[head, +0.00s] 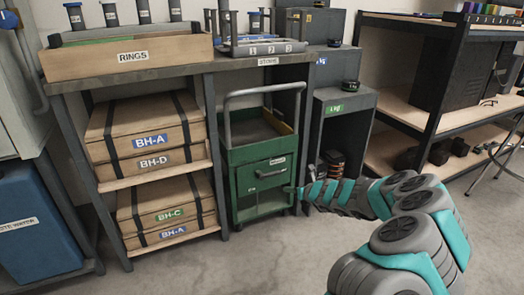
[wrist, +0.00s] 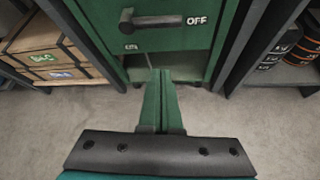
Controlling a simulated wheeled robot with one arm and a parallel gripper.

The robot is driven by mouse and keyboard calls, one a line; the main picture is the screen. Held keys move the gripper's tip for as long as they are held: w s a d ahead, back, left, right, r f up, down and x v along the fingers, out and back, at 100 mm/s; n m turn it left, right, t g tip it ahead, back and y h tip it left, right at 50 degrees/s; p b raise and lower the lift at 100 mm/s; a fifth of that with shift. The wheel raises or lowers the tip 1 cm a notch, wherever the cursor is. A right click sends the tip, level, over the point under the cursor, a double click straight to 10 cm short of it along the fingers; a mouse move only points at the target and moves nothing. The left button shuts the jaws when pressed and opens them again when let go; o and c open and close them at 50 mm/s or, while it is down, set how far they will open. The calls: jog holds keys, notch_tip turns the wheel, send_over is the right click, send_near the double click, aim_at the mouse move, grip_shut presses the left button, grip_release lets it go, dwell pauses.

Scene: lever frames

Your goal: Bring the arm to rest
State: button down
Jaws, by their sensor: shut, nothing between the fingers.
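My arm (head: 400,210) reaches in from the right in the head view, grey and teal. My gripper (wrist: 162,75) is shut, with its two green fingers together and nothing between them. In the head view its tip (head: 292,190) is in front of the lower right of a green cart (head: 256,160). In the wrist view the fingers point at the cart's lower front, below a black lever handle (wrist: 155,20) beside the word OFF. The fingertips overlap the cart's lower opening in the picture; I cannot tell whether they touch it.
Boxes labelled BH (head: 150,142) fill the shelves left of the cart. A dark cabinet (head: 342,105) stands right of it, and a shelf unit (head: 440,95) farther right. A blue container (head: 35,225) is at far left. Floor (head: 225,265) in front is clear.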

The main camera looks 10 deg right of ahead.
jog(key=s+a+r+n+g+y+p, duration=0.1)
jog(key=s+a+r+n+y, duration=0.1)
jog(key=a+r+n, duration=0.45)
jog(key=s+a+r+n+y+p, duration=0.1)
jog(key=s+a+r+n+y, duration=0.15)
jog(key=a+r, duration=0.65)
jog(key=s+a+r+n+g+y+p, duration=0.1)
jog(key=s+a+r+n+g, duration=0.2)
jog(key=s+a+r+n, duration=0.4)
jog(key=s+a+r+n+g+y+p, duration=0.1)
jog(key=s+a+r+n+g+p, duration=0.25)
jog(key=s, duration=0.55)
jog(key=s+d+f+n+g+h, duration=0.1)
jog(key=s+n+g+h, duration=0.25)
jog(key=s+n, duration=1.05)
jog(key=s+d+g+h+p, duration=0.1)
jog(key=s+d+h, duration=0.2)
jog(key=s+d, duration=0.5)
jog(key=s+d+f+g+h+p, duration=0.1)
jog(key=s+d+h, duration=0.3)
jog(key=s+d, duration=0.4)
jog(key=s+n+p, duration=0.1)
jog(key=s, duration=0.3)
jog(key=shift+s+f, duration=0.3)
jog(key=shift+s, duration=0.05)
jog(key=shift+a, duration=0.1)
